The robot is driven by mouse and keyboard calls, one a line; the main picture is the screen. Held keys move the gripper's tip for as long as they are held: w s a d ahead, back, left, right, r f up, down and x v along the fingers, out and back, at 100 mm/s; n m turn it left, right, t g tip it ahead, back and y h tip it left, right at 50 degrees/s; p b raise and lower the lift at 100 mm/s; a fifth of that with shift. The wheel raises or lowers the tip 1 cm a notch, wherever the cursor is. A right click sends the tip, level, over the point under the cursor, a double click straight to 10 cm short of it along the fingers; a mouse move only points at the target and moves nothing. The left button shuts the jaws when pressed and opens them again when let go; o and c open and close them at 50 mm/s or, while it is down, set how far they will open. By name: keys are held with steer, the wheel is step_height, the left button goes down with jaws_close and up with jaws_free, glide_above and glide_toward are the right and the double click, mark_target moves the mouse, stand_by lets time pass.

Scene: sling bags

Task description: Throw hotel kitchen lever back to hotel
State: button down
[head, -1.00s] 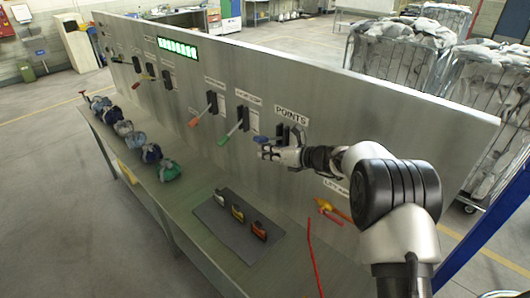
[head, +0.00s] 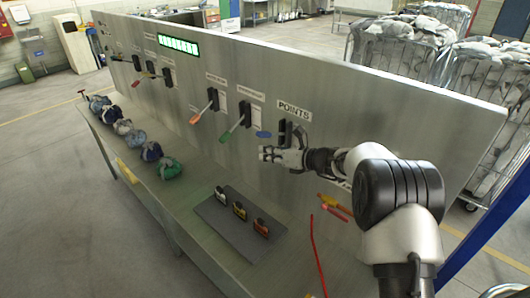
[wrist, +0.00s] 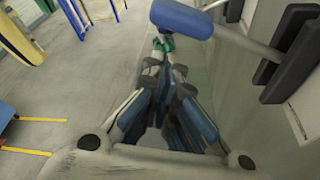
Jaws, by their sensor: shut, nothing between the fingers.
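A blue-handled lever (head: 263,134) stands on the metal panel (head: 400,130) beneath the POINTS label. To its left are a green-handled lever (head: 224,137) and an orange-handled lever (head: 194,119); their labels are too small to read, so I cannot tell which is the hotel kitchen lever. My gripper (head: 265,153) is shut and empty, just below the blue handle and apart from it. In the wrist view my gripper's fingers (wrist: 167,85) are close together, and the blue handle (wrist: 180,18) with its metal shaft crosses above them.
Several bundled bags (head: 150,152) line the bench's left part. A dark mat (head: 225,220) with three small coloured items lies on the bench (head: 200,240). Laundry cages (head: 395,55) stand behind the panel.

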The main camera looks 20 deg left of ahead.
steer(key=f+v, duration=0.1)
steer(key=v, duration=0.8)
steer(key=shift+s+d+b, duration=0.25)
steer(key=shift+d+b, duration=0.1)
steer(key=shift+a+f, duration=0.1)
steer(key=s+d+n+g+h+b, duration=0.1)
steer(key=s+d+n+h+b, duration=0.1)
steer(key=s+d+n+b, duration=0.3)
steer(key=s+d+n+h+b, duration=0.1)
steer(key=s+d+n, duration=0.15)
steer(key=s, duration=0.45)
steer(key=s+d+n+g+h+b, duration=0.1)
steer(key=s+d+n+h+b, duration=0.1)
steer(key=s+n+b, duration=0.4)
steer(key=s+d+f+n+t+h+b, duration=0.1)
steer(key=s+d+f+n+h+b, duration=0.3)
steer(key=s+d, duration=0.6)
steer(key=s+d+f+n+t+h+b, duration=0.1)
steer(key=s+d+f+n+h+b, duration=0.3)
steer(key=s+d+f+n, duration=0.4)
steer(key=s+d+f, duration=0.1)
steer(key=s+d, duration=0.1)
steer(key=s, duration=0.1)
steer(key=shift+s+t+h, duration=0.3)
steer(key=shift+s+h, duration=0.1)
